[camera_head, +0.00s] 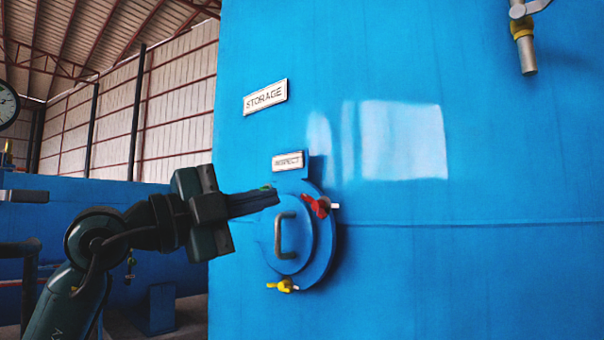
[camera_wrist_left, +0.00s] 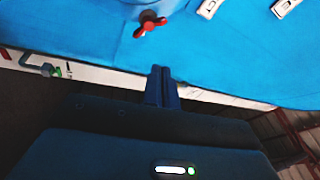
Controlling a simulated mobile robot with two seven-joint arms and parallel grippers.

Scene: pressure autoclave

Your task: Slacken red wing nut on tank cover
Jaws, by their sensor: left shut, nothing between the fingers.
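The red wing nut (camera_head: 316,205) sits on a bolt at the upper right rim of the round blue tank cover (camera_head: 306,252). It also shows in the left wrist view (camera_wrist_left: 150,23), near the top. My left gripper (camera_head: 277,196) is shut and empty. In the head view its fingertips overlap the cover's upper left edge, left of the red wing nut. In the left wrist view the closed fingers (camera_wrist_left: 162,72) point toward the tank, with a gap between them and the nut. My right gripper is not in view.
A yellow wing nut (camera_head: 284,286) is at the cover's lower edge, and a grey handle (camera_head: 284,235) is on its face. An INSPECT plate (camera_head: 288,161) and a STORAGE plate (camera_head: 265,97) are on the tank above. A pipe with a yellow band (camera_head: 523,30) hangs at upper right.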

